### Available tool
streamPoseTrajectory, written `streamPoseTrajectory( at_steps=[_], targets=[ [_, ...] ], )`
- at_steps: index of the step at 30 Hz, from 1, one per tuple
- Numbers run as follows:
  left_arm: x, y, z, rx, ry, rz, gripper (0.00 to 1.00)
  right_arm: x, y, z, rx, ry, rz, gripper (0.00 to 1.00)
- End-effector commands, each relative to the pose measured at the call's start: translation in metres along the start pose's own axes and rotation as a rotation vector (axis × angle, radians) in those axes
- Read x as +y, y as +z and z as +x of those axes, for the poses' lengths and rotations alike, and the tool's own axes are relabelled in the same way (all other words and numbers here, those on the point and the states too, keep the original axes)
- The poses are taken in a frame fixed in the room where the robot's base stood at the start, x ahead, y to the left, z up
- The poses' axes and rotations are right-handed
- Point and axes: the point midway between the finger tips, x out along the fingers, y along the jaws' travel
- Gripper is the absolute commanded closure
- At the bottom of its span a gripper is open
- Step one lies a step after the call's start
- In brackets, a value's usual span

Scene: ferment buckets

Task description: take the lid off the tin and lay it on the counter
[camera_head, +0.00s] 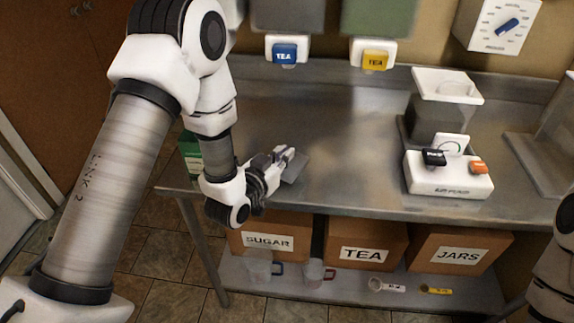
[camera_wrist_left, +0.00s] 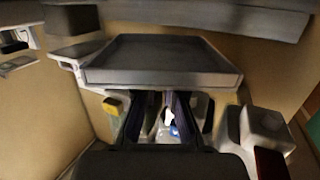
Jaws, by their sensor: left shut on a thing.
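A grey square lid (camera_head: 296,168) is held in my left gripper (camera_head: 280,157) above the left part of the steel counter (camera_head: 335,185). In the left wrist view the lid (camera_wrist_left: 160,58) shows as a dark flat panel with a raised rim, and the fingers of my left gripper (camera_wrist_left: 160,115) are shut on it. The green tin (camera_head: 188,147) stands at the counter's left end, mostly hidden behind my left arm. The lid is apart from the tin, to its right. My right gripper is out of view; only part of my right arm shows at the right edge.
Tea dispensers with a blue tag (camera_head: 284,54) and a yellow tag (camera_head: 375,60) hang over the back. The middle of the counter is clear. Boxes (camera_head: 365,240) and measuring cups sit on the shelf below.

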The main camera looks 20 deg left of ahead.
Motion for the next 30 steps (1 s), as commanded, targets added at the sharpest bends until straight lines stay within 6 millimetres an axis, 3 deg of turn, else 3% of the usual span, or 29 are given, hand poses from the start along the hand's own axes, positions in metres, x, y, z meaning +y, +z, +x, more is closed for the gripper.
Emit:
streamPoseTrajectory(
  at_steps=[2, 7, 18, 19, 21, 30],
  targets=[
    [0.006, -0.002, 0.01, 0.001, 0.003, 0.003, 1.0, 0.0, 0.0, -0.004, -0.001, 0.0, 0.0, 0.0],
    [0.004, 0.032, 0.013, -0.003, 0.0, -0.001, 1.0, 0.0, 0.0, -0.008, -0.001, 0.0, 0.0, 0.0],
    [0.004, 0.04, 0.014, -0.001, 0.0, 0.0, 1.0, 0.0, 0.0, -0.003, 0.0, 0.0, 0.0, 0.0],
    [0.004, 0.039, 0.014, -0.001, 0.001, 0.0, 0.85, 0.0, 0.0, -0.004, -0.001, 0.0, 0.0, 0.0],
    [0.004, 0.038, 0.014, -0.001, 0.001, 0.0, 0.68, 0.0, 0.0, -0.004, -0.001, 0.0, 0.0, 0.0],
    [0.004, 0.036, 0.014, -0.001, 0.001, 0.0, 0.68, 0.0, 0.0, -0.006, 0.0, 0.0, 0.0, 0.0]
  ],
)
